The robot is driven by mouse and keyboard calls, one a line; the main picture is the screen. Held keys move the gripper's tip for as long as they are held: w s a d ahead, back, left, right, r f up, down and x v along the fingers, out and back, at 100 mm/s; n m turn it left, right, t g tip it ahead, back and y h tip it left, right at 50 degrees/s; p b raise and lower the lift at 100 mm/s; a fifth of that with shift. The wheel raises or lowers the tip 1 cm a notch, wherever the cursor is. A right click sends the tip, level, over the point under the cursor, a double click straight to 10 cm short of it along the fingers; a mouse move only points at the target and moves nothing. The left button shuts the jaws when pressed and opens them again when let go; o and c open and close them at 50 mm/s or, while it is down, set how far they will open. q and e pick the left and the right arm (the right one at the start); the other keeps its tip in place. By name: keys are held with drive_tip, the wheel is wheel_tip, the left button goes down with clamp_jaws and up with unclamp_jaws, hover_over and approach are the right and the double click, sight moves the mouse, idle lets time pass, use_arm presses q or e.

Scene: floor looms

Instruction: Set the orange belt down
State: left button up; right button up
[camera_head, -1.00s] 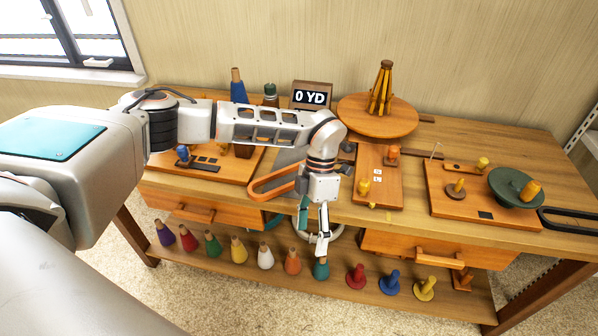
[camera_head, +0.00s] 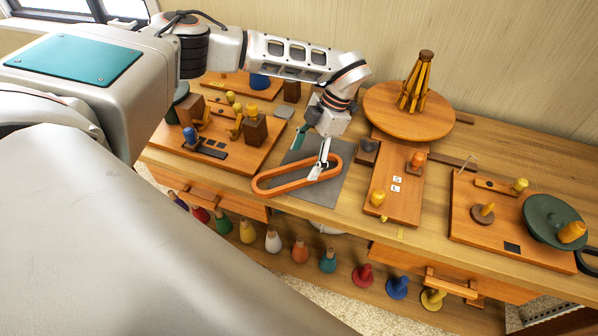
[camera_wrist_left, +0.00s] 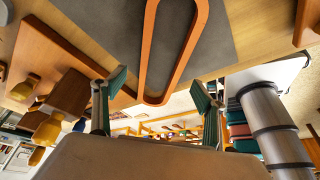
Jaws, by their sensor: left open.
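The orange belt (camera_head: 292,187) is a long narrow loop. In the head view it lies across the grey mat (camera_head: 326,191), with its left end past the mat over the bench top by the front edge. It also shows in the left wrist view (camera_wrist_left: 148,50), where its rounded end is between and beyond the fingertips. My left gripper (camera_head: 309,158) is just above the mat at the belt's back side. Whether a finger touches the belt is unclear. My right gripper is not in view.
Left of the mat is a wooden board (camera_head: 232,165) with yellow and blue pegs. Right of it are a board with printed labels (camera_head: 405,205) and a round turntable (camera_head: 385,108). Several coloured cones stand on the shelf below. My left arm hides part of the bench's back.

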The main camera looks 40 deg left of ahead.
sight(296, 178)
use_arm(q)
drive_tip(key=x, duration=0.4)
drive_tip(key=shift+s, duration=0.1)
drive_tip(key=c, duration=1.4)
drive_tip(key=shift+o, duration=0.2)
drive_tip(key=shift+r, duration=0.1)
